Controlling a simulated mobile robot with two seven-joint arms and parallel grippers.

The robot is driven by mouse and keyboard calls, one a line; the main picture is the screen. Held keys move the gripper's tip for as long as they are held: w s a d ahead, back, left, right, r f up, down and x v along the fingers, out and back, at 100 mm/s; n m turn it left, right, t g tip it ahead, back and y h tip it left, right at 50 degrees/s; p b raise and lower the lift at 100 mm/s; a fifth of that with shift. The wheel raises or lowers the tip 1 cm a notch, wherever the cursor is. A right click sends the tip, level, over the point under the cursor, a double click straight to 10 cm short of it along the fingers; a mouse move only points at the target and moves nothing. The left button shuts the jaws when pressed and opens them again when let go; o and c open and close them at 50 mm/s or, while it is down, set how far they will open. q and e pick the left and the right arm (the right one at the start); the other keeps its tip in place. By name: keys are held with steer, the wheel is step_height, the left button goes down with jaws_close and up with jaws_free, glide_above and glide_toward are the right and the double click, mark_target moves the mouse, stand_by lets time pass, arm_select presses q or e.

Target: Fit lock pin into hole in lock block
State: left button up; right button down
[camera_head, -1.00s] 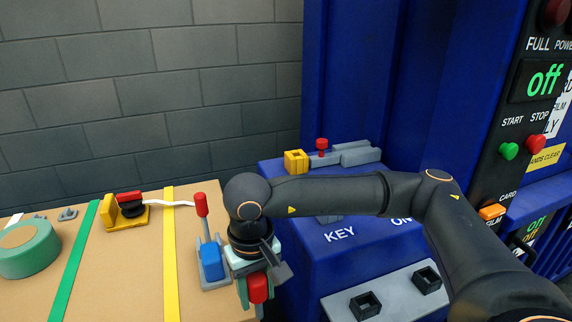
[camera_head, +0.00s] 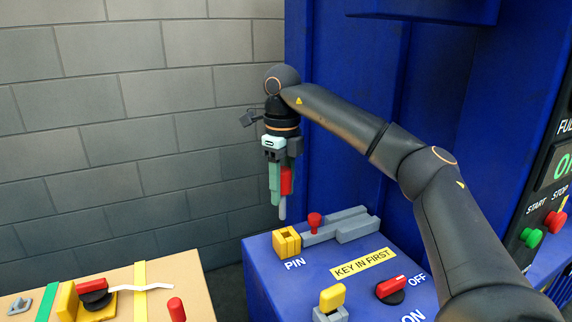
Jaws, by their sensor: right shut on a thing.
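The lock pin has a red head (camera_head: 286,181) and a grey shaft (camera_head: 282,209). My right gripper (camera_head: 280,188), with green fingers, is shut on the red head, and the shaft points down. The pin hangs in the air, apart from the block below. The lock block (camera_head: 286,243) is a small yellow block with a dark square hole in its top. It sits at the left end of the blue cabinet top, by the label PIN, just below the pin tip in the picture. My left gripper is not in view.
A grey bolt bar (camera_head: 345,226) with a red knob (camera_head: 315,220) lies beside the block. A yellow key (camera_head: 332,298) and a red switch (camera_head: 391,287) stand nearer. A work table (camera_head: 190,272) is at lower left. The tall blue machine wall (camera_head: 330,130) rises behind.

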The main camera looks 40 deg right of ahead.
steer(key=shift+w+d+r+m, duration=0.25)
steer(key=shift+d+r+m, duration=0.55)
steer(key=shift+m, duration=0.2)
steer(key=shift+f, duration=0.1)
step_height(320, 180, down, 6)
steer(key=b, duration=0.3)
steer(key=shift+r, duration=0.2)
steer(key=shift+p, duration=0.4)
steer(key=shift+p, duration=0.7)
stand_by(1.1)
